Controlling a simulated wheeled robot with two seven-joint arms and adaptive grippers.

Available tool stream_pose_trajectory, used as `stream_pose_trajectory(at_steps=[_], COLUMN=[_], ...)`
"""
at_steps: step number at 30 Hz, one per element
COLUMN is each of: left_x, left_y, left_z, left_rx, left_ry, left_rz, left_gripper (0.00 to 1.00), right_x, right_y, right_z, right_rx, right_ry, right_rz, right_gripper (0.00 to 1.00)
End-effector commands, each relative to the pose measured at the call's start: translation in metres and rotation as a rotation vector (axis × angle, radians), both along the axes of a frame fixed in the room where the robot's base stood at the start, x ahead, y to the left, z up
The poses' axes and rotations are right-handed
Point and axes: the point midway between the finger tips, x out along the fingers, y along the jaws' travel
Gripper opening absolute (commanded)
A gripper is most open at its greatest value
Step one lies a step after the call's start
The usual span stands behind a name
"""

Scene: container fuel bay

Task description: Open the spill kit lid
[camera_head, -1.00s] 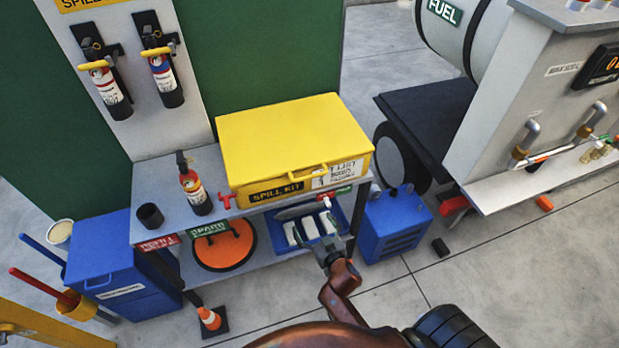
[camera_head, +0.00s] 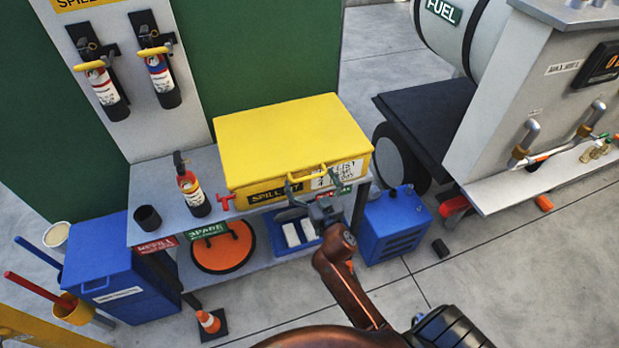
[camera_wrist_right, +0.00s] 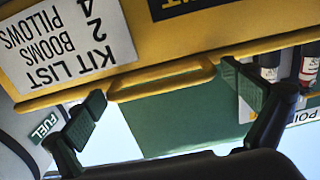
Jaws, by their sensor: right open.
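The yellow spill kit box (camera_head: 245,165) stands on the grey shelf bench with its lid (camera_head: 290,133) shut. A yellow handle (camera_head: 307,173) sticks out from the lid's front edge, and it also shows in the right wrist view (camera_wrist_right: 162,82). My right gripper (camera_head: 311,182) is open at the front of the box, close to the handle. In the right wrist view its two fingers (camera_wrist_right: 160,100) are on either side of the handle, with gaps at both sides. I cannot tell whether it touches the handle. My left gripper is not in view.
A fire extinguisher (camera_head: 193,188) and a dark cup (camera_head: 147,217) stand on the bench left of the box. A blue unit (camera_head: 393,228) is on the floor at right. A blue bin (camera_head: 108,268) stands at left. The floor in front is mostly clear.

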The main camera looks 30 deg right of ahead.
Motion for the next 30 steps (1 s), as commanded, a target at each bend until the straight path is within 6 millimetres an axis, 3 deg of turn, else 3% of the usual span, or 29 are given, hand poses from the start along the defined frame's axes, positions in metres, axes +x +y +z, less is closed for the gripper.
stream_pose_trajectory(at_steps=[7, 27, 30], left_x=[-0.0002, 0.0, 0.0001], left_y=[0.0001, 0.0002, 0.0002], left_z=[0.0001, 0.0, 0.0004], left_rx=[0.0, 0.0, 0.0], left_ry=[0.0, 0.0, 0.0], left_rz=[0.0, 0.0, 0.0], left_gripper=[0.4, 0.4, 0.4], right_x=[0.0007, 0.0007, 0.0008], right_y=[-0.0004, 0.0007, 0.0009], right_z=[0.0001, -0.0001, 0.0002], right_rx=[0.0, 0.0, 0.0], right_ry=[0.0, 0.0, 0.0], right_rz=[0.0, 0.002, 0.002], right_gripper=[1.0, 0.54, 0.52])
